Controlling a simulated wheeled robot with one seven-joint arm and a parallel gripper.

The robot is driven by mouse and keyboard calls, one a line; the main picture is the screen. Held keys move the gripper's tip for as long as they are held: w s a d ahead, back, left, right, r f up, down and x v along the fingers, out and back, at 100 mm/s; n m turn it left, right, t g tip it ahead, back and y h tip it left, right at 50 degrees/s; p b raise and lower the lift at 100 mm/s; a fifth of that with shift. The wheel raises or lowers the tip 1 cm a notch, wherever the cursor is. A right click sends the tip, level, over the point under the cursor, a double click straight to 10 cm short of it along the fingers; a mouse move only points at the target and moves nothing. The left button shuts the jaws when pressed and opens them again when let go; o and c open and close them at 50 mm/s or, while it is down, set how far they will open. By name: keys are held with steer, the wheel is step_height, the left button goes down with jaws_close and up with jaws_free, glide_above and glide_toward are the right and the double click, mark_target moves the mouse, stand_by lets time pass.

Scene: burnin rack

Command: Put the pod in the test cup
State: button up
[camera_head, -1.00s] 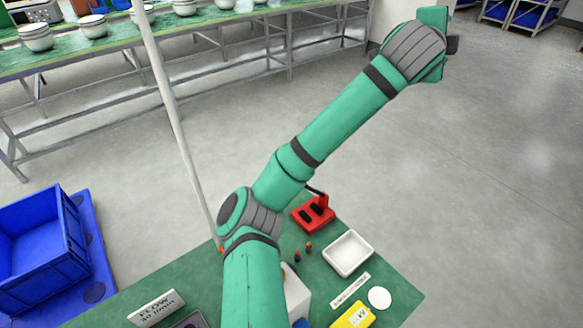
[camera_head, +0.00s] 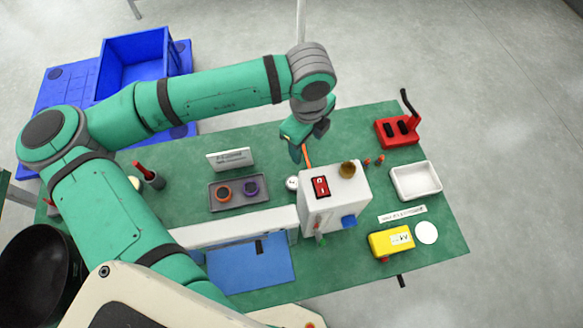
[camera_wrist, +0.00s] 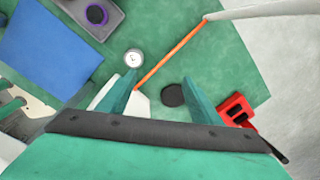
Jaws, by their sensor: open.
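No piece is clearly labelled as the pod. The purple piece also shows in the wrist view (camera_wrist: 97,14). A brownish round cup-like part (camera_head: 348,169) tops the white box (camera_head: 350,198) with a red switch; I cannot tell whether it is the test cup. My gripper (camera_head: 301,150) is open and empty behind the white box, pointing down. In the wrist view its fingers (camera_wrist: 160,83) are apart over the bench.
A thin orange rod (camera_wrist: 170,55) and a small round white gauge (camera_wrist: 133,57) lie near the fingers, with a dark disc (camera_wrist: 172,95). At the right are a red fixture (camera_head: 397,131), a white tray (camera_head: 415,194) and a yellow box (camera_head: 391,240). A small sign (camera_head: 230,158) stands behind the grey tray.

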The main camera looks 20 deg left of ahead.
steer(key=g, duration=0.1)
glide_toward(293, 181)
step_height(293, 181, down, 2)
steer(key=shift+s+a+f+n, duration=0.1)
steer(key=shift+n, duration=0.2)
steer(key=shift+d+f, duration=0.1)
steer(key=shift+f, duration=1.45)
steer(key=shift+d+f, duration=0.15)
steer(key=shift+f, duration=1.4)
steer(key=shift+c, duration=0.5)
steer(key=c, duration=1)
steer(key=shift+w, duration=0.2)
steer(key=shift+c, duration=0.5)
steer(key=shift+s+r, duration=0.1)
